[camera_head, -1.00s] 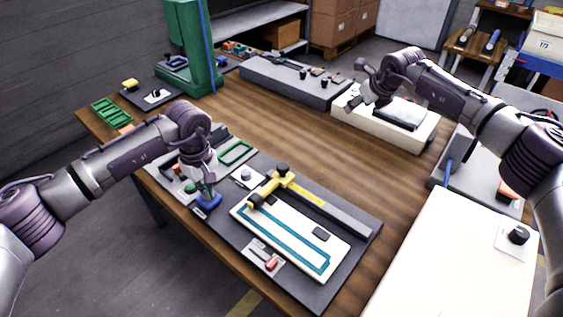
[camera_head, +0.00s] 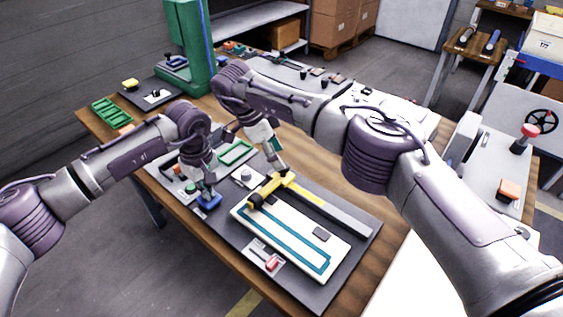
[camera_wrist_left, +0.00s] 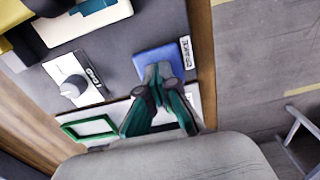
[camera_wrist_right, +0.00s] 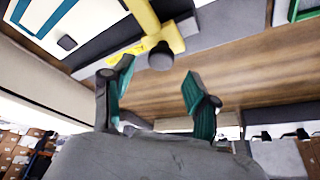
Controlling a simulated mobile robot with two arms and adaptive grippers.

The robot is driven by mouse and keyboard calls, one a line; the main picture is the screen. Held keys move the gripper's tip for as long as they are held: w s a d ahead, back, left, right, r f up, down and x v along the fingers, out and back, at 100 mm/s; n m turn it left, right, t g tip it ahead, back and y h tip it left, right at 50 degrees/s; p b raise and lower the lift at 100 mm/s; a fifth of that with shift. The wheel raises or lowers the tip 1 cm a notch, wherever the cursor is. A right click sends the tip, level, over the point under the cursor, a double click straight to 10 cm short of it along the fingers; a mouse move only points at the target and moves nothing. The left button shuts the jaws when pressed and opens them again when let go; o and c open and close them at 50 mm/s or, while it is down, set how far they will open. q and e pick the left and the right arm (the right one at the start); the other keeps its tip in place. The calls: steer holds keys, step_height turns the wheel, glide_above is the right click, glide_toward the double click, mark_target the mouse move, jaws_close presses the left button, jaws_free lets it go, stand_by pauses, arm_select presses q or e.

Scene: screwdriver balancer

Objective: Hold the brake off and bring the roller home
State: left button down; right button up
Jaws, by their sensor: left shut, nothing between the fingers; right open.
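The yellow roller carriage (camera_head: 270,188) lies across the far end of a white plate (camera_head: 290,246) with a teal outline. It also shows in the right wrist view (camera_wrist_right: 147,22), with a dark round knob (camera_wrist_right: 160,57) at its end. My right gripper (camera_head: 280,167) is open at that knob and hides much of it in the head view; the fingers (camera_wrist_right: 158,78) look apart from it. A blue pad (camera_head: 209,202), probably the brake, sits at the table's near left edge. My left gripper (camera_wrist_left: 161,72) is shut and empty, its fingertips on or just over the pad (camera_wrist_left: 150,57).
A dark panel (camera_head: 318,297) carries the plate, a red switch (camera_head: 271,263), a white dial (camera_head: 245,175) and a green frame (camera_head: 236,153). A grey rail (camera_head: 345,215) runs along the plate's right side. The brown table is clear right of it.

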mark_target(270, 185)
steer(key=shift+x, duration=1.85)
jaws_close()
